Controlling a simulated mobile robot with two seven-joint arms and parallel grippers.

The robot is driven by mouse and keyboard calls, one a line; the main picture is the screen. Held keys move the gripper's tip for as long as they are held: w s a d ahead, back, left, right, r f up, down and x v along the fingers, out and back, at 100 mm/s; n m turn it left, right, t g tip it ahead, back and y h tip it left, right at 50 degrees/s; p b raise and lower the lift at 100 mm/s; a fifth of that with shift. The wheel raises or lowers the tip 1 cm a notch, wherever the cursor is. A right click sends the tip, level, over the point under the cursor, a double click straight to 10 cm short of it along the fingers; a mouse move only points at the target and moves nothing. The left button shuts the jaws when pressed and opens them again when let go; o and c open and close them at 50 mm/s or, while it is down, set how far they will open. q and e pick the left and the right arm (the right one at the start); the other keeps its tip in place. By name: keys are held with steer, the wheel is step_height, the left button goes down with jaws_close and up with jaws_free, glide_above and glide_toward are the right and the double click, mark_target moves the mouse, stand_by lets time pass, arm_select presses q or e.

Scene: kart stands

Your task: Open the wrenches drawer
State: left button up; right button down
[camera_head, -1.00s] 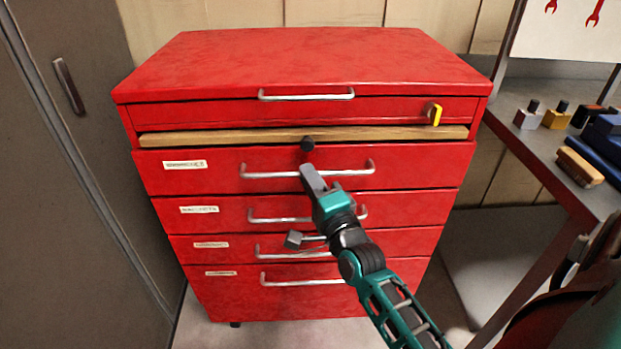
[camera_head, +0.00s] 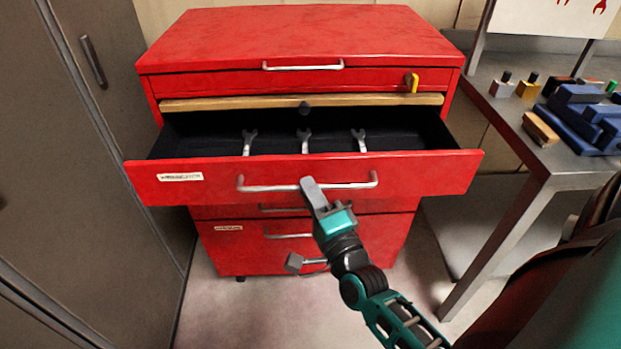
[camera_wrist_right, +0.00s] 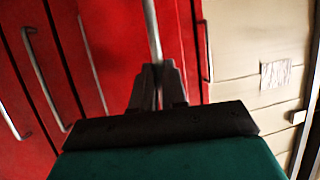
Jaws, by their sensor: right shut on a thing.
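The wrenches drawer (camera_head: 410,172) of the red tool cabinet (camera_head: 300,38) stands pulled well out. Three silver wrenches (camera_head: 304,140) lie spread out on its dark floor. Its label (camera_head: 181,177) is too blurred to read. My right gripper (camera_head: 311,187) is shut on the drawer's silver bar handle (camera_head: 262,188). In the right wrist view the jaws (camera_wrist_right: 158,92) close around the handle bar (camera_wrist_right: 152,35). My left gripper is in neither view.
A wooden board (camera_head: 230,103) with a dark knob sits above the open drawer. More drawers below are shut and partly hidden. A grey locker (camera_head: 75,130) stands close on the left. A metal workbench (camera_head: 545,165) with blue blocks stands on the right.

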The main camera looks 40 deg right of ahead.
arm_select(q)
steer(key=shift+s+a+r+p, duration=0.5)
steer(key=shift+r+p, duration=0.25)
steer(key=shift+p, duration=0.25)
arm_select(e)
steer(key=s+a, duration=0.5)
steer(key=s, duration=0.3)
steer(key=c, duration=1.2)
jaws_free()
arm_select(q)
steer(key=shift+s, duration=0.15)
arm_select(e)
steer(key=shift+o, duration=0.2)
